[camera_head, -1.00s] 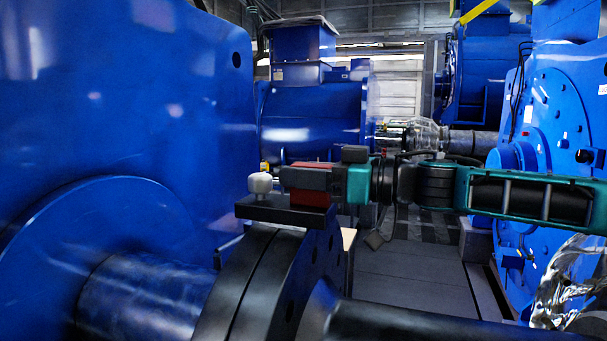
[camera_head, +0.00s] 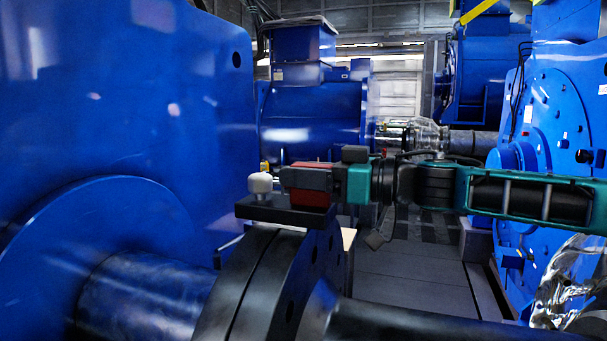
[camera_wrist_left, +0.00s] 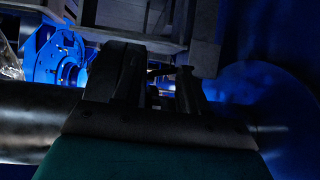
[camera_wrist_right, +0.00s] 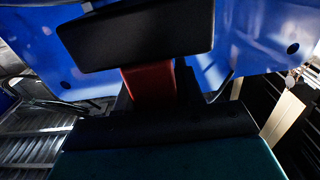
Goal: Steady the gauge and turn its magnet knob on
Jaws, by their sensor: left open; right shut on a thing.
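A red block (camera_head: 312,193), which looks like the gauge's base, sits on a black plate (camera_head: 262,210) above the dark coupling flange (camera_head: 250,275). A pale rounded knob (camera_head: 261,183) stands at the plate's left end. My right gripper (camera_head: 303,180) reaches in from the right and is shut on the red block. The right wrist view shows the red block (camera_wrist_right: 148,84) between its fingers, with a black slab in front. My left gripper (camera_wrist_left: 155,80) shows dark and open in the left wrist view. I cannot make out my left gripper in the head view.
A large blue motor housing (camera_head: 120,110) fills the left. More blue machines stand behind (camera_head: 310,125) and at right (camera_head: 560,110). A dark shaft (camera_head: 430,325) runs along the bottom. Crinkled clear wrap (camera_head: 570,285) hangs at lower right. Grey floor (camera_head: 425,270) is open between.

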